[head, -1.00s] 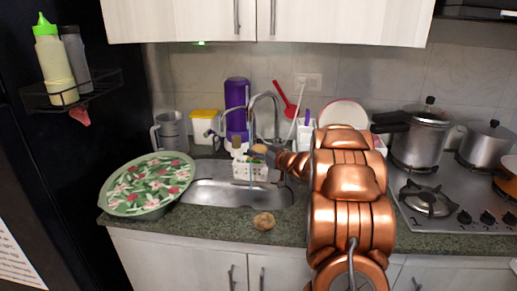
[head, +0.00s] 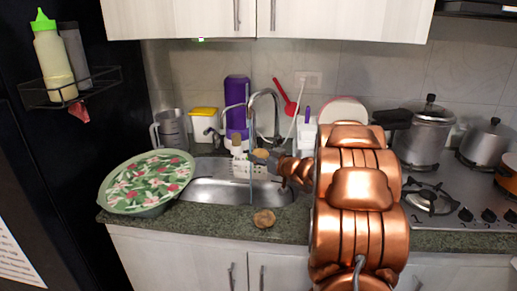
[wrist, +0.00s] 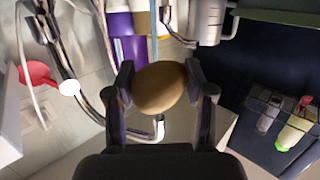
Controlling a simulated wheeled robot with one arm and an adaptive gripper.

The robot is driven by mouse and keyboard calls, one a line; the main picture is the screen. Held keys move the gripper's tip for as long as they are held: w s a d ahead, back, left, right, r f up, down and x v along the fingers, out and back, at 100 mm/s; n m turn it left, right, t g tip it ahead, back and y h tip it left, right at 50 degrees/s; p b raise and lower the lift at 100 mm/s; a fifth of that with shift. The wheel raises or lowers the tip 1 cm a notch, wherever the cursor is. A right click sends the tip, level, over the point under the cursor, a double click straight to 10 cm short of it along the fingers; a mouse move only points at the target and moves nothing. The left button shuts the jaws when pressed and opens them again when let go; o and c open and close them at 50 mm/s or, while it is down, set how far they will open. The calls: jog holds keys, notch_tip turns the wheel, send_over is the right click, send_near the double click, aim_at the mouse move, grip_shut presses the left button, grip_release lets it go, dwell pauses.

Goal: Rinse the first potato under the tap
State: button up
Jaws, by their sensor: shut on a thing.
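My gripper (wrist: 161,90) is shut on a brown potato (wrist: 159,88), one finger on each side. In the head view this held potato (head: 261,155) is over the sink (head: 225,190), close to the curved metal tap (head: 268,95). A thin blue water stream (head: 250,175) runs down into the sink just left of the potato. In the wrist view the stream (wrist: 152,35) meets the potato's outline; I cannot tell whether it touches it. A second potato (head: 264,218) lies on the counter's front edge. My arm hides the sink's right end.
A green floral tray (head: 150,182) stands left of the sink. The stove (head: 460,200) with pots is at right.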

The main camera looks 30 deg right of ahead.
aim_at(262, 157)
jog(key=shift+s+a, duration=0.4)
jog(key=shift+s, duration=0.25)
jog(key=shift+s+a, duration=0.4)
jog(key=shift+s, duration=0.2)
dwell(0.6)
jog(key=s+a+r+p, duration=0.1)
jog(key=s+r+p, duration=0.1)
jog(key=s, duration=0.1)
jog(key=s+a+r+p, duration=0.1)
jog(key=r, duration=0.1)
jog(key=shift+s+a, duration=0.15)
jog(key=shift+a, duration=0.15)
dwell(0.6)
